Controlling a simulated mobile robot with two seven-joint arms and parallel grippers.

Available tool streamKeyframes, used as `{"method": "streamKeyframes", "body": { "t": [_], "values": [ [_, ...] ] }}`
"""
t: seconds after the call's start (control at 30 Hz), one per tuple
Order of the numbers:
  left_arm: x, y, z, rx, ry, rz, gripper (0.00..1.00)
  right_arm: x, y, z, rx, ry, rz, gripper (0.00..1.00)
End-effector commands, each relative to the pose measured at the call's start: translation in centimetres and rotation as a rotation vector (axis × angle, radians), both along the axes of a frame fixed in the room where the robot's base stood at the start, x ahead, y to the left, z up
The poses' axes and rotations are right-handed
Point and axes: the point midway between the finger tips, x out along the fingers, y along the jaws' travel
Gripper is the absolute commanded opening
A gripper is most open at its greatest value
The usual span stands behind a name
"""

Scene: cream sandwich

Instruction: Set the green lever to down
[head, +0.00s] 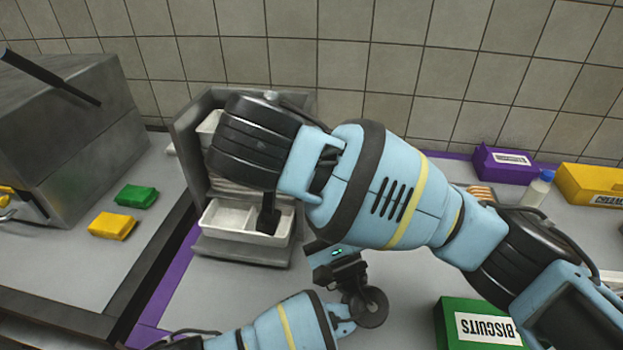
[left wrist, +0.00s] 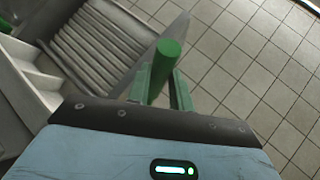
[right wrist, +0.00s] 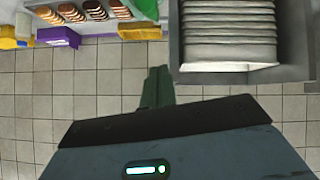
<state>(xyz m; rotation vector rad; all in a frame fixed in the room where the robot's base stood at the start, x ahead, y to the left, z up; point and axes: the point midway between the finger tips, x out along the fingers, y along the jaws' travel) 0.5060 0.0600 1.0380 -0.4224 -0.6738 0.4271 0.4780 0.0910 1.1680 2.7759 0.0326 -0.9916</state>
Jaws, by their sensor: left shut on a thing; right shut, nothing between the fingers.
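The green lever (left wrist: 162,68) is a round green rod in the left wrist view, beside the grey machine with a ribbed rack (left wrist: 93,45). My left gripper (left wrist: 162,88) is shut on it, one green finger on each side. Its set position cannot be told. The ribbed rack also shows in the right wrist view (right wrist: 230,40). My right gripper (right wrist: 157,88) is shut and empty, apart from the rack and left of it in that view. In the head view the grey machine (head: 240,247) is partly behind my arm, and the lever is hidden.
A green biscuits box (head: 478,328), a purple box (head: 505,165), a yellow box (head: 590,182) and a bottle (head: 538,189) stand on the right of the counter. A green packet (head: 136,196) and a yellow packet (head: 112,226) lie at the left beside a grey metal box (head: 70,130).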

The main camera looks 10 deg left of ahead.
Motion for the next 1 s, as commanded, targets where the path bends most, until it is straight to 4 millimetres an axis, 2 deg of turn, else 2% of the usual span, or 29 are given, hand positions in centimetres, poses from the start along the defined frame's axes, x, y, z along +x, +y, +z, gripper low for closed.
{"method": "streamKeyframes", "body": {
  "t": [0.23, 0.5, 0.7, 1.0],
  "values": [
    [0.0, 0.0, 0.1, 0.000, -0.001, 0.001, 0.00, 1.6, -0.2, -1.6, 0.000, 0.006, -0.004, 0.00],
    [0.0, 0.0, 0.1, 0.000, -0.001, 0.001, 0.00, 5.7, -0.6, -4.6, -0.006, 0.000, -0.006, 0.00],
    [0.0, 0.0, 0.1, 0.000, -0.001, 0.001, 0.00, 4.2, -1.0, -7.0, -0.004, 0.002, -0.001, 0.00],
    [0.0, 0.0, 0.1, 0.000, -0.001, 0.001, 0.00, 3.6, -1.2, -8.0, -0.003, 0.001, -0.002, 0.00]
  ]
}}
